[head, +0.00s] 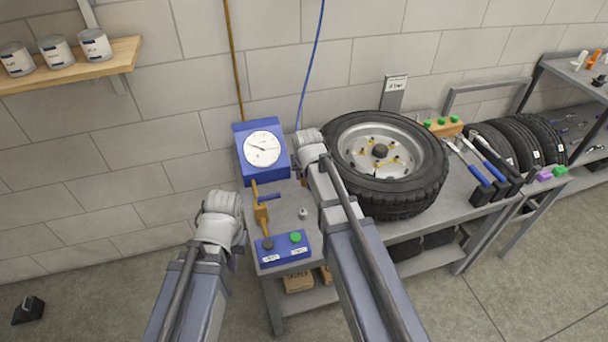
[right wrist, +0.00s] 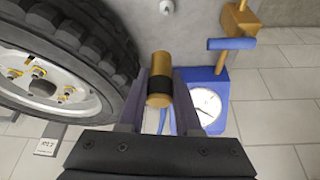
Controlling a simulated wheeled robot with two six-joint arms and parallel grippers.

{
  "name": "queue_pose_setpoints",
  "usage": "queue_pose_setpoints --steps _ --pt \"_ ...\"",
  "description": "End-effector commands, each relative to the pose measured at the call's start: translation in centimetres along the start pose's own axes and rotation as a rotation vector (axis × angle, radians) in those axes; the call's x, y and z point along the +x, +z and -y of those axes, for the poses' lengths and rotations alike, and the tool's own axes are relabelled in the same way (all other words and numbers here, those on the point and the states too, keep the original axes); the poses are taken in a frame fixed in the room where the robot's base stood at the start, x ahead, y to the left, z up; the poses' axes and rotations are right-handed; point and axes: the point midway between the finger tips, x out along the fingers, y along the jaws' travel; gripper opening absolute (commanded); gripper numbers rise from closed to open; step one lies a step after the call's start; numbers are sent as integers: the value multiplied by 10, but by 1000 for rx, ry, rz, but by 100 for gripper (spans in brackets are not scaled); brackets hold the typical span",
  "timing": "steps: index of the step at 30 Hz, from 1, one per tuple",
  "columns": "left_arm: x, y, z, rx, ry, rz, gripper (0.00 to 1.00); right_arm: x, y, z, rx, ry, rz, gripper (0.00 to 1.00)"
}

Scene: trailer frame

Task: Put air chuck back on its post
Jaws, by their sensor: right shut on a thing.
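The air chuck (right wrist: 159,80), a brass cylinder with a black band, is between the fingers of my right gripper (right wrist: 168,72), which is shut on it in the right wrist view. A small grey peg (head: 303,213), possibly the post, stands on the bench and shows at the top of the right wrist view (right wrist: 167,6). My left gripper (head: 222,204) is left of the bench, its fingers not clearly shown and nothing seen in it.
A blue gauge box (head: 246,131) stands at the back of the bench (head: 290,228). A brass valve with a blue lever (head: 262,210) and a blue button box (head: 283,250) are nearby. A wheel with a tire (head: 429,172) lies to the right. Bare bench surrounds the peg.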

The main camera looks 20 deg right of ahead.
Motion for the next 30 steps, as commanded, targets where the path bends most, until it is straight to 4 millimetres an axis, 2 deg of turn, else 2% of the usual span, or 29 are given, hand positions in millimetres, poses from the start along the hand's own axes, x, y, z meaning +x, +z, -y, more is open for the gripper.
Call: queue_pose_setpoints --steps 1,12,23,30 --pt "11 -1 -1 0 0 0 0 10 4 0 0 0 -3 0" --pt "61 -4 -6 0 0 0 0 54 24 0 2 -3 -24 0" --pt "67 -4 -6 0 0 0 0 59 25 1 2 -4 -28 0" --pt "86 -5 -8 0 0 0 0 77 34 1 2 -4 -28 0"
